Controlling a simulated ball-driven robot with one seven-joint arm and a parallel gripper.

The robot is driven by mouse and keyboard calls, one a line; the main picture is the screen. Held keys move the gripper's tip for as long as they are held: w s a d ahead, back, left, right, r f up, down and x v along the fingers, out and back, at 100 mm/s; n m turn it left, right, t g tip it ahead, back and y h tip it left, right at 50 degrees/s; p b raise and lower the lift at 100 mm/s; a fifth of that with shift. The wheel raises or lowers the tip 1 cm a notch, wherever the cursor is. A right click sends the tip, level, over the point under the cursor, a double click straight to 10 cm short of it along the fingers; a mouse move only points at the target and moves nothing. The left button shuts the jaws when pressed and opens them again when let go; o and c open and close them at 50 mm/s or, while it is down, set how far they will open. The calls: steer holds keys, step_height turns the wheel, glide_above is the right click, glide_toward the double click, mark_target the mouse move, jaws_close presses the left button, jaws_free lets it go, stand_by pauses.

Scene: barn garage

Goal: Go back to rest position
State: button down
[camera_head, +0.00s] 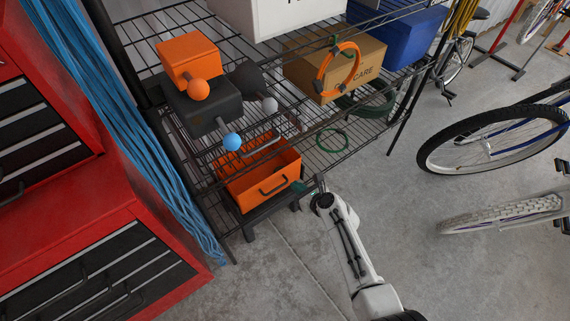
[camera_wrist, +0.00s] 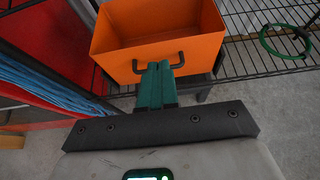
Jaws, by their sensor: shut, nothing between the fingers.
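My gripper (camera_head: 299,187) is at the end of my white arm, just right of the open orange drawer (camera_head: 240,194) on the wire rack's lower level. In the wrist view the green fingers of my gripper (camera_wrist: 157,72) are shut together and hold nothing. Their tips overlap the drawer's dark handle (camera_wrist: 178,60) in that picture. I cannot tell whether they touch it. The drawer (camera_wrist: 120,62) shows open and looks empty in the wrist view.
The wire rack (camera_head: 330,125) carries an orange box (camera_head: 186,50), a cardboard box (camera_head: 360,75) and a green ring (camera_head: 332,140). A red tool cabinet (camera_head: 120,215) and blue cords stand left. A bicycle wheel (camera_head: 432,150) is right. Bare concrete floor lies between.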

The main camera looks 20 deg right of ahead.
steer(key=shift+s, duration=0.1)
steer(key=s+d+r+n+g+h, duration=0.1)
steer(key=s+d+r+n+g, duration=0.1)
steer(key=s+n, duration=0.8)
steer(key=s+d+r+n+g+h, duration=0.1)
steer(key=s+d+r+n+g, duration=0.2)
steer(key=s+n, duration=0.8)
steer(key=s+d+r+n+g+h, duration=0.2)
steer(key=s+r+n+g, duration=0.4)
steer(key=s+n, duration=0.5)
steer(key=s+r, duration=0.2)
steer(key=s, duration=0.3)
steer(key=shift+s+d+r, duration=0.15)
steer(key=shift+s+d, duration=0.05)
steer(key=shift+d, duration=0.05)
